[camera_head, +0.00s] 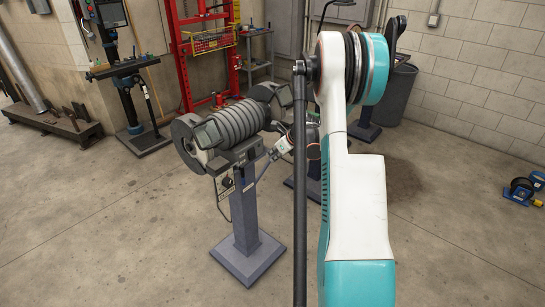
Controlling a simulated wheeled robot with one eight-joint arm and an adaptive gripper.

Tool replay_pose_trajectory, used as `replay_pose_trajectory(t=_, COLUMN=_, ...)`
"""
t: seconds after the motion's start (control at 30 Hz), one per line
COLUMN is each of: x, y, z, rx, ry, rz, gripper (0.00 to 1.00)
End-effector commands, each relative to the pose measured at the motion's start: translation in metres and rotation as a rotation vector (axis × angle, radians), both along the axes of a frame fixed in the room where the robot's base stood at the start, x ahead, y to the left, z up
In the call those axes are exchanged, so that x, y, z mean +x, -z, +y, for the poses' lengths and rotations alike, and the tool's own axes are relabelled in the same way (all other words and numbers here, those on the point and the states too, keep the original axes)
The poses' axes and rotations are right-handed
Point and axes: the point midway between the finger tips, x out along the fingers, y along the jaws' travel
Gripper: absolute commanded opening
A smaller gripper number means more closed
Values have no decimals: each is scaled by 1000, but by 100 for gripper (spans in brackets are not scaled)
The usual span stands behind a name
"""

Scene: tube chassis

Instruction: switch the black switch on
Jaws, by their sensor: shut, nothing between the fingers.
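A grey-and-black bench grinder (230,124) stands on a dark blue-grey pedestal (245,210) left of my arm. Its dark control box sits under the ribbed motor body. The black switch is too small and dark to make out clearly there. My white and teal arm reaches over from the right. My gripper (274,154) is close to the right end of the control box, small in view, and shut with nothing held. I cannot tell whether it touches the box or the switch.
A second pedestal machine stands behind my arm. A drill press (128,85) and a red press frame (192,55) stand at the back left. A grey bin (395,95) is at the back right. Blue-and-black equipment (523,190) lies at far right. The left foreground floor is clear.

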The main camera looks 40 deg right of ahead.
Motion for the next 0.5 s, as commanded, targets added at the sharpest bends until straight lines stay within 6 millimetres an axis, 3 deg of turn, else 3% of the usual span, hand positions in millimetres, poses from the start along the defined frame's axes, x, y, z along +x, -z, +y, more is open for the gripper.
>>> replay_pose_trajectory(t=0.33, x=43, y=58, z=4, rx=1, ry=-2, rz=0, gripper=0)
replay_pose_trajectory(t=0.5, x=67, y=60, z=6, rx=0, ry=-1, rz=0, gripper=0)
